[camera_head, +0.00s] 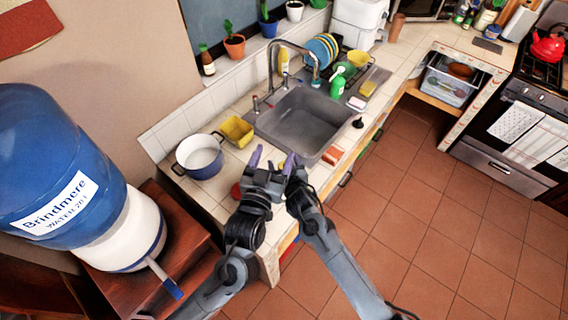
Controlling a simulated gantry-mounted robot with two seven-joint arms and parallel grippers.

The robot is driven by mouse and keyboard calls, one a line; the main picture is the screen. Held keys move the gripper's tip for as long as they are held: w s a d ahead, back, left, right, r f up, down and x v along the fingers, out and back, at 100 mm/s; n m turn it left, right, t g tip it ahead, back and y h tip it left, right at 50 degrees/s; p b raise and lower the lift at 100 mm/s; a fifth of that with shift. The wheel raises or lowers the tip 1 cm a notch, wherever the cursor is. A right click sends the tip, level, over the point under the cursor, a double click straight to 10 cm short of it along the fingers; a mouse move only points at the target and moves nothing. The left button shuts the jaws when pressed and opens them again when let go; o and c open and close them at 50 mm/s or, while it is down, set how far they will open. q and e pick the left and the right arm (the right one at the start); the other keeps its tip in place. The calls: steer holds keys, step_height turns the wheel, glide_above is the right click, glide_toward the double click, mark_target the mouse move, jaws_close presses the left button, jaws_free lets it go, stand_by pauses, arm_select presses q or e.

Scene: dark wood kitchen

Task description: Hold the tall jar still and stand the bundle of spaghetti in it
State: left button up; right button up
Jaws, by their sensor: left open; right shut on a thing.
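My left gripper (264,160) is over the counter in front of the sink, its purple-grey fingers apart. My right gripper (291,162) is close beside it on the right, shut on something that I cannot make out. I cannot pick out the tall jar or the bundle of spaghetti in the head view. The grippers and forearms cover part of the counter where they could be.
A red round thing (236,190) is partly hidden by my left arm. A large blue water bottle (58,165) stands at the left.

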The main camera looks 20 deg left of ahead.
arm_select(q)
steer(key=shift+s, duration=0.3)
arm_select(e)
steer(key=o, duration=1.1)
steer(key=shift+s, duration=0.1)
